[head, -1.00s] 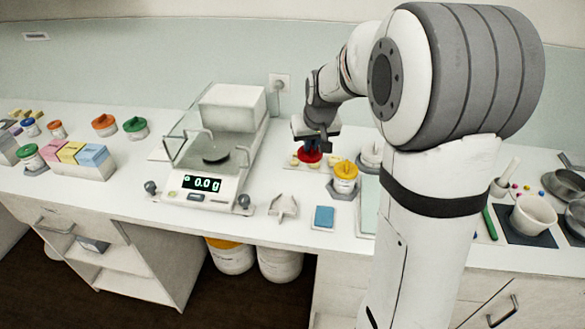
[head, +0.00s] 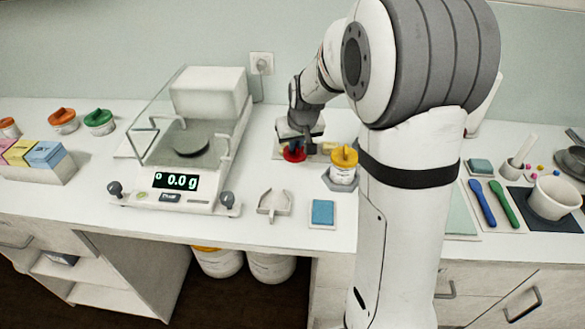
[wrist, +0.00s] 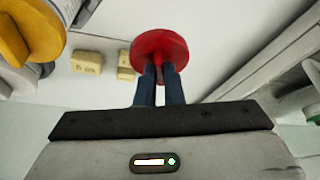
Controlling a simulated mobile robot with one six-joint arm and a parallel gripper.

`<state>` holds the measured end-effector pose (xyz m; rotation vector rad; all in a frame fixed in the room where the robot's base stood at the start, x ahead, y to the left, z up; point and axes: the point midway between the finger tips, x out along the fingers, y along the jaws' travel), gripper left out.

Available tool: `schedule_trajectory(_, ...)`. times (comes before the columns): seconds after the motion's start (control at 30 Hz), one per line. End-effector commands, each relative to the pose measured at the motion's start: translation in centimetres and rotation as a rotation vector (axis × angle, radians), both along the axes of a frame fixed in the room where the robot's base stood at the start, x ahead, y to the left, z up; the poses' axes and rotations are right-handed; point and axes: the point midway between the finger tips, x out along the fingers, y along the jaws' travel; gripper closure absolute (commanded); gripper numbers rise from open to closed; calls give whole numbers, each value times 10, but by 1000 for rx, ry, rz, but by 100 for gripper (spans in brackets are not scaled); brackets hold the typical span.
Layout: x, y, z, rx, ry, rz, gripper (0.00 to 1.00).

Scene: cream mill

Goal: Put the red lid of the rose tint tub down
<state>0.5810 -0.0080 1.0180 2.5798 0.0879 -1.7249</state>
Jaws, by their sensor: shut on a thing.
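The red lid (head: 294,153) is a round disc held by my gripper (head: 297,143) at the back of the counter, left of a yellow-lidded tub. In the wrist view my gripper's two dark blue fingers (wrist: 160,76) are shut on a grip on the red lid (wrist: 158,50). I cannot tell whether the lid touches the surface below it. I cannot make out the rose tint tub; my gripper and arm cover part of that area.
The yellow-lidded tub (head: 343,166) stands close on the right. Small cream blocks (wrist: 86,68) lie near the lid. A blue pad (head: 323,212) lies in front. The counter between balance and lid is bare.

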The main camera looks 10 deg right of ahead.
Motion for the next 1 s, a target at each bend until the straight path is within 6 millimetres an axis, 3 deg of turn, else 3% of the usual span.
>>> schedule_trajectory(0.1, -1, 1, -20, -1, 3, 4, 100)
schedule_trajectory(0.5, 0, 3, -66, -1, 2, 6, 100)
schedule_trajectory(0.9, 0, 3, -73, -1, -1, 7, 100)
schedule_trajectory(0.93, 0, 3, -71, -1, -1, 7, 91)
schedule_trajectory(1.0, 0, 4, -71, -1, -1, 7, 85)
